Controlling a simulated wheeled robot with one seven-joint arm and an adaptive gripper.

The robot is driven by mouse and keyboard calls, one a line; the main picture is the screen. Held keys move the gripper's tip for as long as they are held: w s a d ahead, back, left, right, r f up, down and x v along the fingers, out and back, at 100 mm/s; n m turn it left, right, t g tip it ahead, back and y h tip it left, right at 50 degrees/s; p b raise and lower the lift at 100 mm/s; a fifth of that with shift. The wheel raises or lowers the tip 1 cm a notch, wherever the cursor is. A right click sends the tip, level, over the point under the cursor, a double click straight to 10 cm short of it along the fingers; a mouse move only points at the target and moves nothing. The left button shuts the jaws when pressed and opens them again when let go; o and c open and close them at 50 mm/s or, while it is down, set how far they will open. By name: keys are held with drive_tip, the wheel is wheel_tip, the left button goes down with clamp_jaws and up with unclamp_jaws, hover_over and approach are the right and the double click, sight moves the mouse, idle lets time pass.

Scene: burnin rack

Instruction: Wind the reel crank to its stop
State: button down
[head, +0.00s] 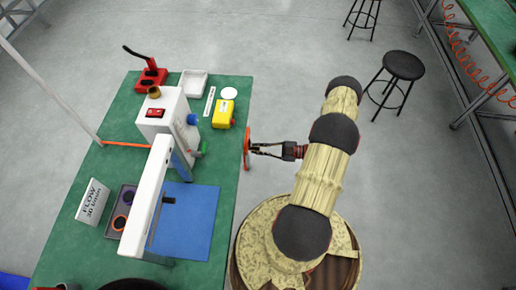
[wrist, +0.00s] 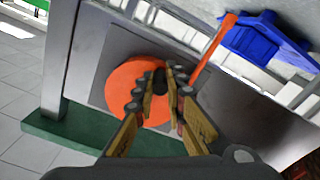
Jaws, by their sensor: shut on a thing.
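The orange reel (head: 246,158) stands on the right edge of the green bench in the head view. In the wrist view the reel (wrist: 122,88) is a round orange disc in front of a grey plate. A dark crank knob (wrist: 159,76) sticks out from the upper right part of the disc. My gripper (wrist: 160,84) is shut on this knob, with a finger on each side. In the head view my gripper (head: 254,149) reaches the reel from the right. The fingers hide part of the disc, and any stop is not visible.
The green bench (head: 112,158) holds a white machine (head: 171,110), a yellow box (head: 223,117), a blue mat (head: 190,225) and a white flow sign (head: 93,202). In the wrist view an orange strip (wrist: 212,52) runs beside a blue bin (wrist: 262,42). A black stool (head: 403,66) stands on open floor.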

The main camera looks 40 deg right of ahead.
drive_tip(key=shift+f, duration=0.2)
drive_tip(key=c, duration=1.8)
unclamp_jaws()
drive_tip(key=shift+r, duration=0.1)
drive_tip(key=shift+s, duration=0.1)
drive_tip(key=v, duration=1.1)
drive_tip(key=shift+s+d, duration=0.3)
